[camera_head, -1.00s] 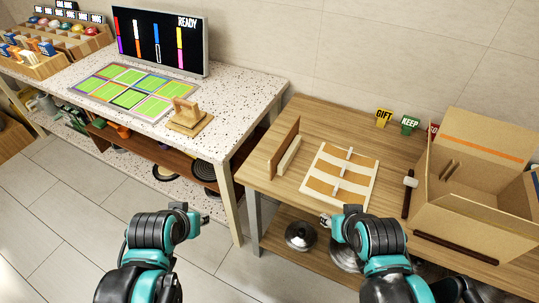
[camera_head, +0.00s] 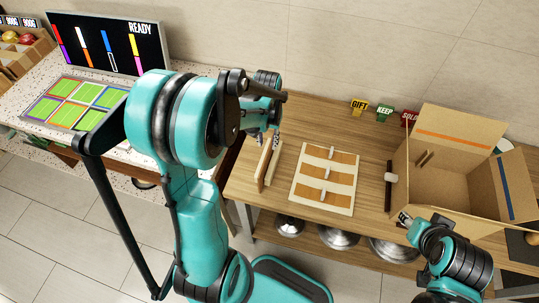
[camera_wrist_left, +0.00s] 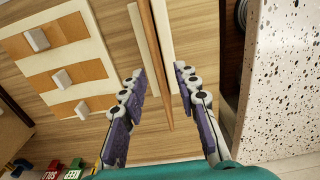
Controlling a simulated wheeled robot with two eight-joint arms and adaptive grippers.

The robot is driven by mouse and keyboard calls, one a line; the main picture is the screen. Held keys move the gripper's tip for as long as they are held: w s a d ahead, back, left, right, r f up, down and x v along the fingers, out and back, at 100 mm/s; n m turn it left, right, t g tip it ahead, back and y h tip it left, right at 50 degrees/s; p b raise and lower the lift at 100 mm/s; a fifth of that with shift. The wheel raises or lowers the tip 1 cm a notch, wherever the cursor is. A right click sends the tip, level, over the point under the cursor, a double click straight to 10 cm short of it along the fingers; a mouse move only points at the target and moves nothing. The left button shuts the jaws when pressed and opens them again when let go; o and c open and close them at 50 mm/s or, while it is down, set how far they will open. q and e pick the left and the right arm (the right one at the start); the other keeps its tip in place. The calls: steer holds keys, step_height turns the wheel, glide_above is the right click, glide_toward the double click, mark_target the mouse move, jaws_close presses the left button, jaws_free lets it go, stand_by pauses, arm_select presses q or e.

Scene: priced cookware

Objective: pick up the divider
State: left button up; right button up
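Two thin upright boards stand side by side on the wooden table, left of the slotted panel: a brown board (camera_head: 263,166) and a shorter pale one (camera_head: 273,164). I cannot tell for sure which is the divider. My left gripper (camera_head: 275,137) is over their far end, partly hidden by its own arm. In the left wrist view my left gripper (camera_wrist_left: 158,88) is open, its fingers apart, with thin board edges (camera_wrist_left: 163,50) showing between and beyond them. I see no grip on either. My right gripper (camera_head: 405,219) is low in front of the cardboard box; its fingers are unclear.
The slotted panel (camera_head: 325,181) lies flat beside the boards. An open cardboard box (camera_head: 460,150) stands at right, with small coloured signs (camera_head: 384,112) behind. The speckled counter (camera_wrist_left: 283,75) is close beside the gripper. Metal lids (camera_head: 338,237) sit on the shelf below.

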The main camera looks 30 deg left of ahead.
mark_target(269, 148)
arm_select(q)
steer(key=f, duration=0.2)
steer(key=f+b, duration=0.1)
steer(key=f, duration=0.1)
steer(key=f+b, duration=0.1)
steer(key=f, duration=0.1)
steer(key=shift+w+d, duration=0.2)
steer(key=shift+w, duration=0.05)
steer(key=shift+r, duration=0.1)
jaws_close()
